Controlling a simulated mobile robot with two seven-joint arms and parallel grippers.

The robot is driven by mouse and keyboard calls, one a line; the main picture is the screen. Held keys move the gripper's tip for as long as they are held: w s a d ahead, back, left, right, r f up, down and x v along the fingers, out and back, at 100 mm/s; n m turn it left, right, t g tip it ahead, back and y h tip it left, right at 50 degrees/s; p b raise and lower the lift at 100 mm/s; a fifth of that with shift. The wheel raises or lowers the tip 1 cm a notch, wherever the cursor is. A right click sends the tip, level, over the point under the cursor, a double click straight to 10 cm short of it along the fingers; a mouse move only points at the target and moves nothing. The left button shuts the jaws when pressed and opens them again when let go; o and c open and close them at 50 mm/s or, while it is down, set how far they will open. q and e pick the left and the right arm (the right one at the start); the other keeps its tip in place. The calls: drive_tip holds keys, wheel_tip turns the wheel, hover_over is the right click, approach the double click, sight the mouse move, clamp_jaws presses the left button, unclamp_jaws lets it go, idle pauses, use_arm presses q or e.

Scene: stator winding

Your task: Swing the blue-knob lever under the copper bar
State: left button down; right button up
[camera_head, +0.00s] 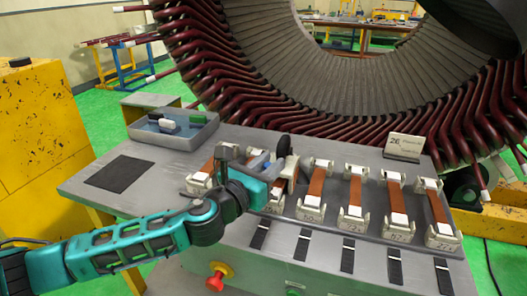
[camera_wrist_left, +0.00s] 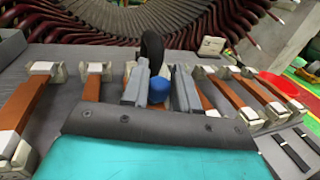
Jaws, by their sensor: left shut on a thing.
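My left gripper (camera_head: 266,164) is over the row of bar holders on the grey bench, and it also shows in the left wrist view (camera_wrist_left: 161,88). Its two grey fingers are shut on the blue knob (camera_wrist_left: 158,89) of the lever. The rest of the lever is mostly hidden by the fingers. A black curved part (camera_wrist_left: 152,48) rises just beyond the knob and shows as a dark disc in the head view (camera_head: 284,146). Copper bars (camera_head: 317,182) lie in white end holders on both sides. The bar under the gripper is largely hidden. My right gripper is out of view.
A blue-grey tray (camera_head: 152,135) with small blocks and a black mat (camera_head: 118,173) lie left on the bench. A sign (camera_head: 404,147) stands at the back right. The large stator (camera_head: 335,95) rises behind. A red button (camera_head: 215,281) sits on the front panel.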

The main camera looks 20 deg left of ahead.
use_arm(q)
drive_tip(key=n+y+p, duration=0.1)
drive_tip(key=n+y, duration=0.1)
drive_tip(key=y, duration=0.1)
drive_tip(key=d+n+y+p, duration=0.1)
drive_tip(key=y, duration=0.1)
drive_tip(key=shift+w+d+r+t+p, duration=0.1)
drive_tip(key=shift+w+r+t+p, duration=0.05)
drive_tip(key=shift+w+t+p, duration=0.2)
drive_tip(key=shift+w+d+n+y+p, duration=0.15)
drive_tip(key=shift+n+y+p, duration=0.15)
drive_tip(key=shift+n+y, duration=0.5)
drive_tip(key=shift+w+a+n+y+p, duration=0.2)
drive_tip(key=shift+n+y, duration=0.3)
drive_tip(key=shift+y, duration=0.6)
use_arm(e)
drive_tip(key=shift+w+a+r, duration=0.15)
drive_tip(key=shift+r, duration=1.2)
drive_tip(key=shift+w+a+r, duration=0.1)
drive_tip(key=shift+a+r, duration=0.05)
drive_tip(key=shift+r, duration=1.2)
use_arm(q)
drive_tip(key=shift+d, duration=0.2)
drive_tip(key=shift+y, duration=0.3)
drive_tip(key=c, duration=1)
unclamp_jaws()
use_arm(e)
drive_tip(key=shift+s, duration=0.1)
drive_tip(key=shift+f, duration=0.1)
